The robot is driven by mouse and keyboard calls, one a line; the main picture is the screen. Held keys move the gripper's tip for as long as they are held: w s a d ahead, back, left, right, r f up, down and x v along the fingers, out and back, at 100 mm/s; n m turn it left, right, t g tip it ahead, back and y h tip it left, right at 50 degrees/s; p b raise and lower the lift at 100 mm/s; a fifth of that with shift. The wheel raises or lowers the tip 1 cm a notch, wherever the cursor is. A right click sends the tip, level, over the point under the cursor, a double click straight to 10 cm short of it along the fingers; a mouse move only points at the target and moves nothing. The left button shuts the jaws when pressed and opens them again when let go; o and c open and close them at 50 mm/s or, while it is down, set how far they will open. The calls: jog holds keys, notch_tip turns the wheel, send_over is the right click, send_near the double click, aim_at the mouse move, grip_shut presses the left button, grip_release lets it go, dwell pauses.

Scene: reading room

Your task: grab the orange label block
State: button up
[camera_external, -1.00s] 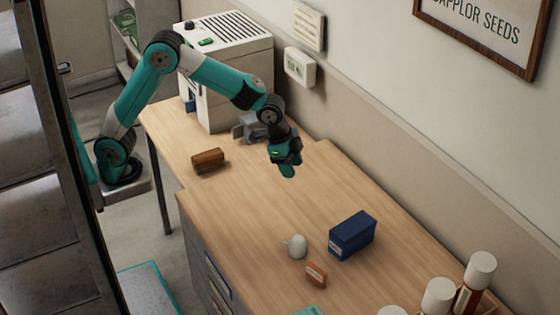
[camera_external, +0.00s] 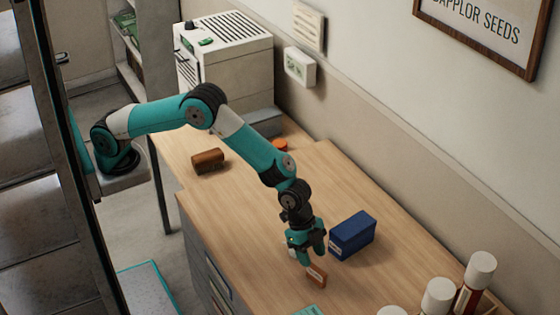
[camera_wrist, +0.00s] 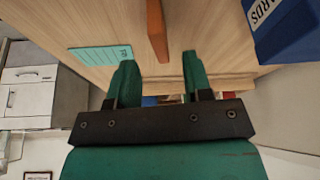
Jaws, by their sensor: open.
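The orange label block (camera_external: 317,277) lies on the wooden counter, in front of the blue box. In the wrist view the orange label block (camera_wrist: 157,32) shows as a narrow upright bar, in line with the gap between my fingers and just beyond their tips. My gripper (camera_external: 308,260) points down over the counter beside the block, with its fingers apart. In the wrist view my gripper (camera_wrist: 160,64) has nothing between its fingers. The external view does not show clearly how high the fingertips are above the counter.
A blue box (camera_external: 352,235) stands close to the right of my gripper. A teal card (camera_wrist: 100,54) lies on the counter near the block. White-capped jars (camera_external: 437,294) stand at the front right.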

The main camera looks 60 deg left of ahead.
aim_at(316, 268)
jog(key=shift+p+x, duration=0.85)
jog(key=shift+x, duration=1.85)
jog(key=shift+d, duration=0.15)
jog(key=shift+c, duration=0.4)
grip_shut()
